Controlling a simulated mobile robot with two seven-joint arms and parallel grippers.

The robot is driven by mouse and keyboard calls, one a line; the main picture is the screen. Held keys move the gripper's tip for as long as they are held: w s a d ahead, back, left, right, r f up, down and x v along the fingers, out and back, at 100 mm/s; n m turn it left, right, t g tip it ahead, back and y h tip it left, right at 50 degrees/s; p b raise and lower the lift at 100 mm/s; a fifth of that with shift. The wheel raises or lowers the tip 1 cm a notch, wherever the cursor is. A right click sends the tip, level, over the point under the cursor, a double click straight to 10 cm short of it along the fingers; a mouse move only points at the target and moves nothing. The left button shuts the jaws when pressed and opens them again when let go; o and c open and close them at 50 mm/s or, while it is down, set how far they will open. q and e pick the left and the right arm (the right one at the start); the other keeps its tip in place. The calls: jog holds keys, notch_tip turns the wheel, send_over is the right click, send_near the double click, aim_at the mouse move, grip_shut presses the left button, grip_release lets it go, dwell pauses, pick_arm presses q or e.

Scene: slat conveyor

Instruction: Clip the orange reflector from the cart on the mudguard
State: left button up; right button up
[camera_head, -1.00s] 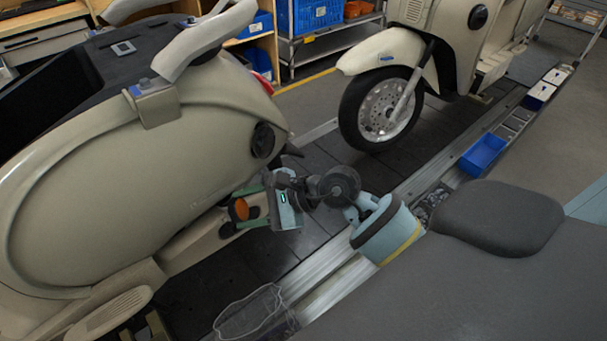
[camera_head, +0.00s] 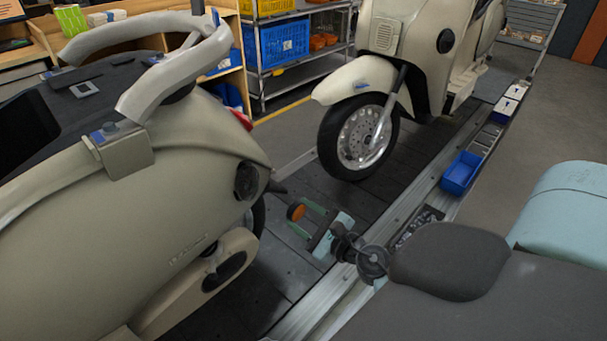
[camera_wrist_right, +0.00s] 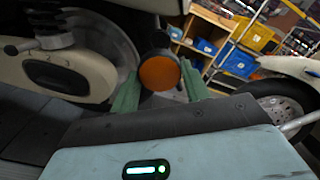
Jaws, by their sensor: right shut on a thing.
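The round orange reflector (camera_head: 296,211) is held at the tips of the green fingers of my right gripper (camera_head: 299,216), which is shut on it. In the right wrist view the reflector (camera_wrist_right: 159,73) shows its orange face between the two fingers. It is in the air over the dark conveyor floor, right of the near scooter (camera_head: 130,190) and apart from it. The far scooter's cream front mudguard (camera_head: 350,80) is over its front wheel, beyond the gripper; nothing orange shows on it. My left gripper is not in view.
A blue bin (camera_head: 461,172) stands along the conveyor's right rail (camera_head: 405,215). Shelving with a blue crate (camera_head: 278,38) is at the back. The dark slats (camera_head: 300,175) between the two scooters are clear.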

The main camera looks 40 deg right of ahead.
jog(key=w, duration=0.7)
jog(key=shift+w+a, duration=0.2)
jog(key=shift+a, duration=0.1)
dwell(0.3)
jog(key=shift+w+a, duration=0.1)
jog(key=shift+w, duration=1.55)
dwell(1.2)
jog(key=o, duration=1)
jog(key=shift+s+d, duration=0.15)
jog(key=shift+s, duration=1.8)
jog(key=shift+s+d, duration=0.15)
jog(key=shift+s, duration=1.8)
